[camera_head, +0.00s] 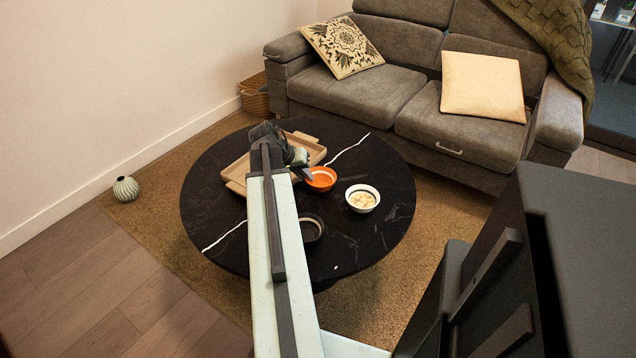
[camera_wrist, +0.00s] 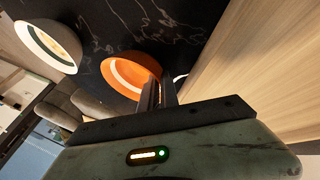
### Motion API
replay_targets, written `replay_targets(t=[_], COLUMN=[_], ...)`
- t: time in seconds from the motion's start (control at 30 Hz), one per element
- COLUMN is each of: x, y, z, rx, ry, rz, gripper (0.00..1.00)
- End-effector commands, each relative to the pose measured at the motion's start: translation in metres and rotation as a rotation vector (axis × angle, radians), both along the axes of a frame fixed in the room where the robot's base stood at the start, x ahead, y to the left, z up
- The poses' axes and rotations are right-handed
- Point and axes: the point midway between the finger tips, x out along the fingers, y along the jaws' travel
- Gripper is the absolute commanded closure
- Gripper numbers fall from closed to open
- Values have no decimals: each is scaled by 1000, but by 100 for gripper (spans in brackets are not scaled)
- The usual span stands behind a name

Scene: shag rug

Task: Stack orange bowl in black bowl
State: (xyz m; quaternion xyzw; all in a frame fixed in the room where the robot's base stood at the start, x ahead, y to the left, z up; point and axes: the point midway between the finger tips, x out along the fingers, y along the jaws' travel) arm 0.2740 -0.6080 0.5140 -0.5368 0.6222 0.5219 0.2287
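The orange bowl (camera_head: 322,180) sits on the black round table, right of the tray. It also shows in the wrist view (camera_wrist: 120,66), just beyond the fingers. My gripper (camera_head: 304,174) is at the bowl's left rim. In the wrist view, my two fingers (camera_wrist: 159,90) are close together and overlap the bowl's near edge. I cannot tell whether they are clamped on the rim or only beside it. The black bowl (camera_head: 319,229) stands on the table in front of the orange bowl, its left side partly hidden by my arm. It is not seen in the wrist view.
A white bowl with pale contents (camera_head: 363,206) stands right of the orange bowl and also shows in the wrist view (camera_wrist: 42,45). A wooden tray (camera_head: 236,184) lies on the left of the table (camera_head: 384,168). A grey sofa (camera_head: 462,143) is behind.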

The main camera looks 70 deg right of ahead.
Motion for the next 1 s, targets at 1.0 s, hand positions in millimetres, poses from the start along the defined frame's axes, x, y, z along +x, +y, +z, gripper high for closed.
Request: replay_targets(t=[1.0], x=[0], y=[0], z=[104], rx=[0], ry=[0], rz=[0], gripper=[100])
